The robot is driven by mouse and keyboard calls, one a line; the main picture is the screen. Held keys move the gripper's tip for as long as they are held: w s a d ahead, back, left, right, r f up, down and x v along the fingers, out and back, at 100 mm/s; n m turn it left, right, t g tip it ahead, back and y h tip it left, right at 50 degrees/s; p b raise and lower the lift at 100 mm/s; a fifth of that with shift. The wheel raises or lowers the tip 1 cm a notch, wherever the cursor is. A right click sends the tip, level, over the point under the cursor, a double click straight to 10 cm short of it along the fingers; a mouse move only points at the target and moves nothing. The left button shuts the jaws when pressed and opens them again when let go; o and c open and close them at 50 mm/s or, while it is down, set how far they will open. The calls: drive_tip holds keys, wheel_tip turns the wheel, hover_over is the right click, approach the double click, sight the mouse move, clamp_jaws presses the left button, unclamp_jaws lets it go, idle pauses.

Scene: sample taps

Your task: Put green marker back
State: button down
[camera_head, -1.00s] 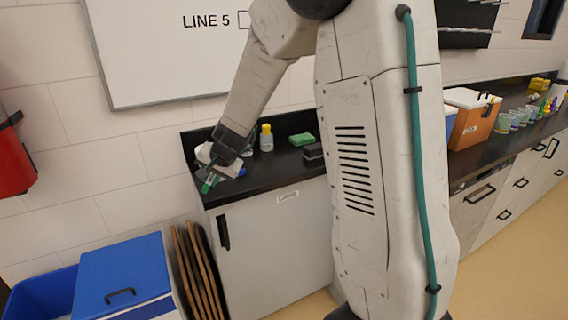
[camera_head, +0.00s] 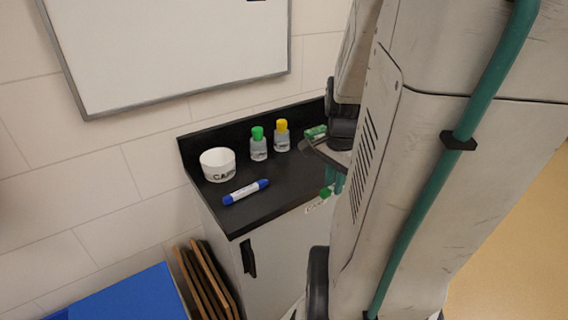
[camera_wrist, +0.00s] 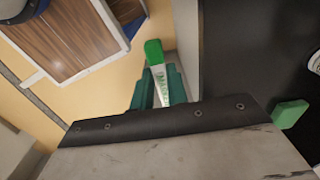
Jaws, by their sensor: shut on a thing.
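A green-capped marker (camera_wrist: 153,52) with a white body is between the teal fingers of my gripper (camera_wrist: 160,88) in the wrist view. My gripper is shut on it, and the cap sticks out past the fingertips. In the head view, my gripper (camera_head: 334,183) is at the counter's front edge, partly hidden by my arm, with the green cap (camera_head: 326,192) showing. A blue marker (camera_head: 246,192) lies on the black counter (camera_head: 275,187). A white cup labelled CAPS (camera_head: 217,165) stands behind it, to the left.
A green-capped bottle (camera_head: 258,145) and a yellow-capped bottle (camera_head: 282,135) stand at the back. A green block (camera_head: 316,132) lies right of them, partly hidden. A whiteboard (camera_head: 170,50) hangs above. Brown boards (camera_head: 205,280) and a blue lid (camera_head: 120,300) are below left.

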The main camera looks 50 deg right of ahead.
hover_over(295, 175)
drive_tip(key=shift+s+f, duration=0.1)
drive_tip(key=shift+f, duration=2.35)
drive_tip(key=c, duration=1.4)
unclamp_jaws()
drive_tip(key=shift+f, duration=0.1)
